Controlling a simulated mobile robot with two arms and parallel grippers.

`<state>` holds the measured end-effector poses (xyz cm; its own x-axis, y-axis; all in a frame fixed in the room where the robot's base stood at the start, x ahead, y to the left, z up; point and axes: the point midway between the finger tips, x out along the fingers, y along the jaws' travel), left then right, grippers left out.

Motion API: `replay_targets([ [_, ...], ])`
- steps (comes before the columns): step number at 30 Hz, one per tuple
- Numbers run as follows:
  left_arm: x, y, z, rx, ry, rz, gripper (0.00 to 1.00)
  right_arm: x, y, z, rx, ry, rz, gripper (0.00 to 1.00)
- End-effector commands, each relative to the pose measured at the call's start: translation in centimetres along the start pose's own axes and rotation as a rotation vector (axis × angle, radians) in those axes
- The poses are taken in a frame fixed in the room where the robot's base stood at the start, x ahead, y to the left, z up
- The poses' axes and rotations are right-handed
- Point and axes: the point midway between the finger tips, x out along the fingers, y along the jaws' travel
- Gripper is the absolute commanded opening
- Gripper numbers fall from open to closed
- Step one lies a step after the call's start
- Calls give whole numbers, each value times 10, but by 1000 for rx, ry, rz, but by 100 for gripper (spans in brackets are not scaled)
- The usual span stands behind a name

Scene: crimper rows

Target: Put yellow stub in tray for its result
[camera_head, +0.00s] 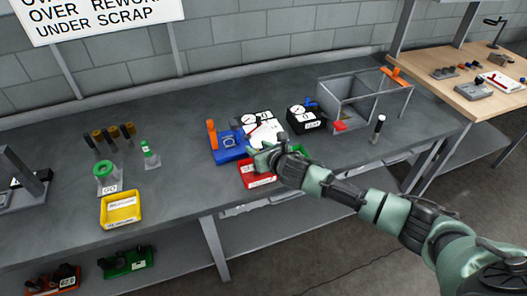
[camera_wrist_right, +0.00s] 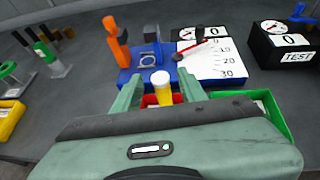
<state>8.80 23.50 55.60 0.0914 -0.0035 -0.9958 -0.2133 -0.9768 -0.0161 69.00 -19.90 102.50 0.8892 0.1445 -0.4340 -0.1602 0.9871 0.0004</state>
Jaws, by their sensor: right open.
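The yellow stub (camera_wrist_right: 162,88), a short upright cylinder with a pale top, shows between the open fingers of my right gripper (camera_wrist_right: 160,90) in the wrist view. The red tray (camera_wrist_right: 149,101) shows around and below it; I cannot tell whether the stub touches its floor. In the head view my right gripper (camera_head: 262,158) is over the red tray (camera_head: 258,181) and hides the stub. A green tray (camera_wrist_right: 274,116) lies to the right, partly covered by my gripper. A yellow tray (camera_head: 121,209) stands at the left front. My left gripper is not in view.
A blue fixture with an orange handle (camera_head: 229,146) stands behind the red tray, beside a white scale sheet (camera_head: 266,133) and dials. A black TEST box (camera_head: 306,118) and grey frame (camera_head: 349,102) stand right. The bench left of the fixture is clear up to the green-topped gauge (camera_head: 150,155).

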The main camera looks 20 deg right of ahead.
Motion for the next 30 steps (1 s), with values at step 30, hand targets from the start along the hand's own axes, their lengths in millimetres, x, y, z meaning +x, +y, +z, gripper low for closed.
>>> replay_targets([
  [30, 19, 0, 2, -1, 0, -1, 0, -119, 0, 0, 0, 1, -1, 42],
])
